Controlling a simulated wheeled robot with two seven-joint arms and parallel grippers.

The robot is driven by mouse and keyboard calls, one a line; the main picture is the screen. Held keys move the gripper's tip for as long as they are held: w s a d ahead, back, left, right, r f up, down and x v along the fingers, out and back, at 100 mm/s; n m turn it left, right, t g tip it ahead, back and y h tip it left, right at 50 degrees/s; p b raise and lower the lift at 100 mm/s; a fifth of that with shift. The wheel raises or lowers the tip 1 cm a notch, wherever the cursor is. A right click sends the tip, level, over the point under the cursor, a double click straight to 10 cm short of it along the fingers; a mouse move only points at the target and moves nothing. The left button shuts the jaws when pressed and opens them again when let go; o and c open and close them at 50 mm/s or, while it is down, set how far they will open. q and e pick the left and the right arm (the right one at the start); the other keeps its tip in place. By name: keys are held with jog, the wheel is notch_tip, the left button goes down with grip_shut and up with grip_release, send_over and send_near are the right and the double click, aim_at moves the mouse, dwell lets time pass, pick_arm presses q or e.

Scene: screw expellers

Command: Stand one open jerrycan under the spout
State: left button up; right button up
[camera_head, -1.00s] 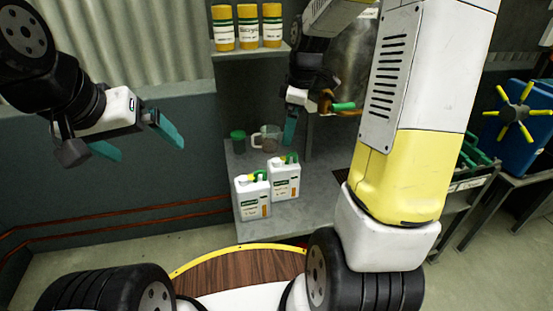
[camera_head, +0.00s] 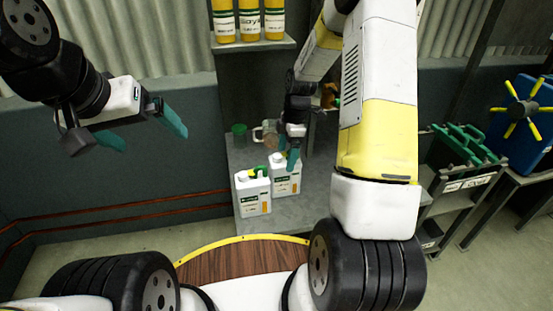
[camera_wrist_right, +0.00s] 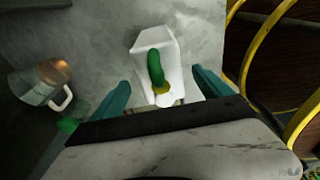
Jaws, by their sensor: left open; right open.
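Two white jerrycans stand upright on the grey bench: the left jerrycan (camera_head: 253,196) and the right jerrycan (camera_head: 285,183), close together. A green handle shows on the left one; the right one's top is partly hidden by my right gripper (camera_head: 291,160). That gripper is open just above the right jerrycan. In the right wrist view, a jerrycan (camera_wrist_right: 158,58) with a green handle and yellow fitting appears beyond and between the open fingers (camera_wrist_right: 160,95). My left gripper (camera_head: 142,132) is open and empty, away to the left. A brass-coloured spout (camera_head: 330,95) is mostly hidden behind my right arm.
A clear jug (camera_head: 265,134) and a green-lidded jar (camera_head: 239,130) stand behind the jerrycans. Yellow bottles (camera_head: 250,20) line a shelf above. A rack with green items (camera_head: 460,143) and a blue machine with a yellow handwheel (camera_head: 523,110) are right. The bench front (camera_head: 285,216) is clear.

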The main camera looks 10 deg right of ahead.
jog(key=shift+f, duration=0.45)
jog(key=shift+c, duration=0.4)
jog(key=shift+r, duration=0.1)
grip_shut()
